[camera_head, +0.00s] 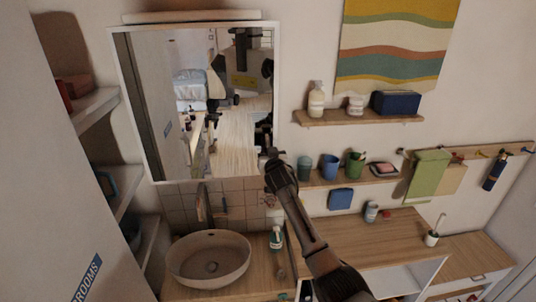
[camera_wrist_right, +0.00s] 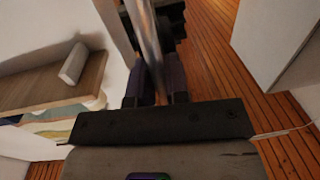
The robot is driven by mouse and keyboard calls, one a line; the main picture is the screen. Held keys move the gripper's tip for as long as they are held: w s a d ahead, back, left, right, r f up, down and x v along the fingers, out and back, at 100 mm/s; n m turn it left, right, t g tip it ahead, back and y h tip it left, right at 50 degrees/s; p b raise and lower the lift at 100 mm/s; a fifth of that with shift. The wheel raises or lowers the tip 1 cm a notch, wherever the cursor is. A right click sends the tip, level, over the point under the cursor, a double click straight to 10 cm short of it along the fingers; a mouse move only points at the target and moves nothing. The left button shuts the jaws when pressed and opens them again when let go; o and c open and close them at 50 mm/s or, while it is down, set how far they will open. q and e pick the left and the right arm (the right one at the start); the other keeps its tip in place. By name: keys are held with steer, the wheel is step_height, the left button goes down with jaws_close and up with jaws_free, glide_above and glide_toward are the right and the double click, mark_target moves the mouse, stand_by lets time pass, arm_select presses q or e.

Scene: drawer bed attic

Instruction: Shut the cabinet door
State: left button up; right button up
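The framed mirror (camera_head: 165,100) hangs above the sink. It is the most door-like panel near my gripper, but I cannot tell whether it is the cabinet door or stands ajar. My right arm rises from the bottom of the head view. Its gripper (camera_head: 268,160) is at the mirror's lower right edge. In the right wrist view my right gripper (camera_wrist_right: 157,90) shows two dark fingers apart, with a shiny bar (camera_wrist_right: 150,45) running up between them. I cannot tell whether the bar is a handle, an edge or a reflection. My left gripper is not in view.
A round basin (camera_head: 210,258) and a soap bottle (camera_head: 277,237) stand below the mirror. An upper shelf (camera_head: 355,118) and a lower shelf with cups (camera_head: 330,166) are to the right. A wooden counter (camera_head: 370,240) lies below them. Open shelves (camera_head: 95,105) are at left.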

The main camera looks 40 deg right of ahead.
steer(key=shift+o, duration=0.8)
steer(key=shift+d, duration=0.2)
steer(key=shift+o, duration=1.2)
steer(key=shift+w+a, duration=0.1)
steer(key=shift+r, duration=0.1)
steer(key=b+v, duration=0.2)
steer(key=v, duration=1.2)
